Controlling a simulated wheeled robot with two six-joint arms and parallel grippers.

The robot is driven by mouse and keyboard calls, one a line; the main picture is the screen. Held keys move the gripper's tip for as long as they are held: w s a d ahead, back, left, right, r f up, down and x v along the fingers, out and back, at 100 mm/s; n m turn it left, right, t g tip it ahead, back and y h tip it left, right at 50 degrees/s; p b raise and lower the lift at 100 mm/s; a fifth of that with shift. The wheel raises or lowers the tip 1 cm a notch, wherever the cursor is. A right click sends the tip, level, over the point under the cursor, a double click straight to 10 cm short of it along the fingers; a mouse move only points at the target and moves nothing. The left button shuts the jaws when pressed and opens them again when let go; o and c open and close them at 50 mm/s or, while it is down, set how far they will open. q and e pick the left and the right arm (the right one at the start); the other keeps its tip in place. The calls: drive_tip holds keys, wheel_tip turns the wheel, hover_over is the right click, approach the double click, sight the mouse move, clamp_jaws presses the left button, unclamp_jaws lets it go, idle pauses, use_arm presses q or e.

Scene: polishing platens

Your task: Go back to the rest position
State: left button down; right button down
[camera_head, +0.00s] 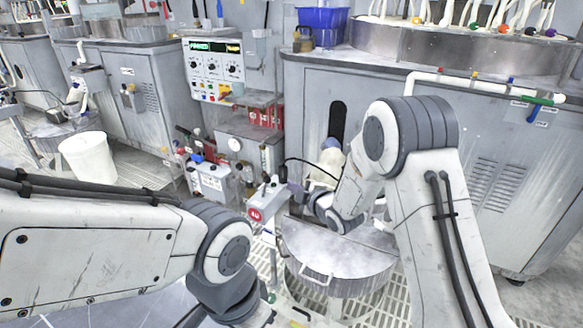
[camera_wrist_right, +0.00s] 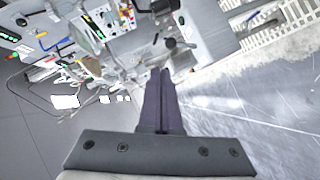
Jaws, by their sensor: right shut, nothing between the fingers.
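My right gripper (camera_wrist_right: 160,74) shows in the right wrist view as two dark fingers pressed together, with nothing between them. In the head view my right arm reaches in from the right and bends down, its wrist above a round metal lid (camera_head: 335,262). My left arm comes in from the left and its wrist runs off the bottom edge, so the left gripper is out of sight. No object is held in the right gripper.
Grey machine cabinets (camera_head: 420,135) line the back. A white bucket (camera_head: 88,157) stands at the left. A blue bin (camera_head: 322,24) sits on the back bench. A control panel (camera_head: 214,68) is on the wall. Open floor shows at the lower left.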

drive_tip(key=s+a+r+m+g+h, duration=0.2)
drive_tip(key=s+m+g, duration=0.1)
drive_tip(key=s, duration=0.6)
drive_tip(key=s+a+r+m+g+h, duration=0.1)
drive_tip(key=s+r+m+g+h, duration=0.15)
drive_tip(key=s, duration=0.55)
drive_tip(key=s+d+m+g+h, duration=0.1)
drive_tip(key=s+d+m+g, duration=0.2)
drive_tip(key=s, duration=1)
drive_tip(key=s+d+m+g, duration=0.2)
drive_tip(key=s+m+g, duration=0.15)
drive_tip(key=s, duration=0.95)
wheel_tip(320, 180, up, 26)
drive_tip(key=p, duration=2.6)
drive_tip(key=shift+a+r+n+g, duration=0.15)
drive_tip(key=shift+r+n+g, duration=0.15)
drive_tip(key=shift+g, duration=0.1)
